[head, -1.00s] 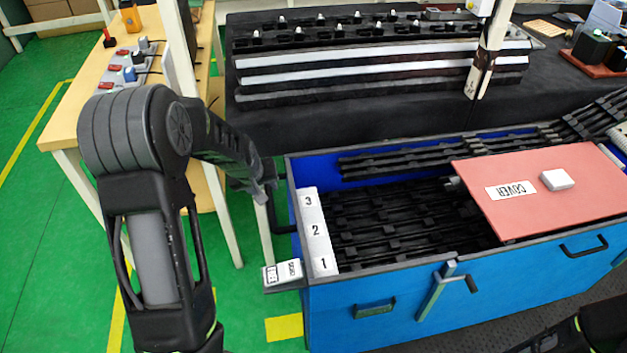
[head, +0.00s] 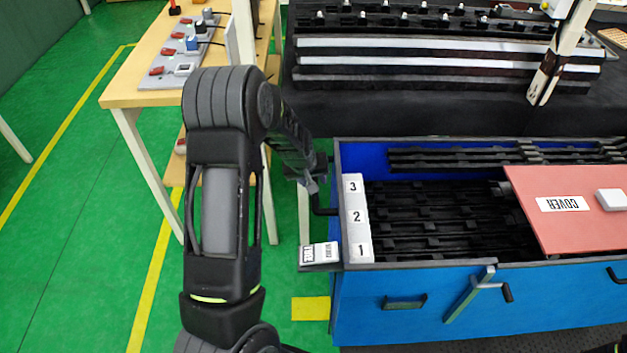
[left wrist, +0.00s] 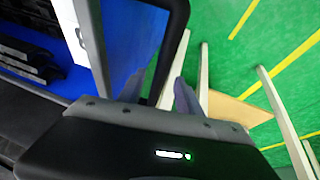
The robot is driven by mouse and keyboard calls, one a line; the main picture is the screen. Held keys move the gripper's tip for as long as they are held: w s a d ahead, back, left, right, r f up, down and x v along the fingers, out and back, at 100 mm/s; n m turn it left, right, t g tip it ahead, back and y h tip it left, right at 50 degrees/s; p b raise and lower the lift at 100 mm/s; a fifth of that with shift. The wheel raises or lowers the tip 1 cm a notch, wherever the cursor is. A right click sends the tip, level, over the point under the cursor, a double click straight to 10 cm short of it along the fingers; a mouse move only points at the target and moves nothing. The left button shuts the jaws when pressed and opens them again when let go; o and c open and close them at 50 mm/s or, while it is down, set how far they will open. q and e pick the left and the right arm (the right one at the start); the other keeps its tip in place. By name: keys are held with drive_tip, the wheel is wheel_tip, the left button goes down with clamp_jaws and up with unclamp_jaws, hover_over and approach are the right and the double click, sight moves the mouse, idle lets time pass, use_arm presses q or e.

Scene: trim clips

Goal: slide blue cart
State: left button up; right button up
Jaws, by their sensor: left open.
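The blue cart (head: 434,310) is a deep open bin with black strips inside and a red cover board (head: 562,225) on its right part. A black bar handle (head: 324,209) sticks out of its left end. My left gripper (head: 308,176) is open and empty just above and left of that handle, at the cart's left rear corner. In the left wrist view, the fingers (left wrist: 158,92) are spread, with the black handle (left wrist: 181,22) and blue cart wall (left wrist: 133,40) ahead of them. I cannot tell whether they touch the handle.
A wooden table (head: 125,92) with a switch panel stands at the back left. A dark rack table (head: 420,118) stands behind the cart. A label plate (head: 320,254) juts from the cart's left front corner. The green floor (head: 90,200) at left is largely clear.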

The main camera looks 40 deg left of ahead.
use_arm(q)
drive_tip(key=shift+w+f, duration=0.25)
drive_tip(key=shift+f, duration=0.4)
clamp_jaws()
idle(1.0)
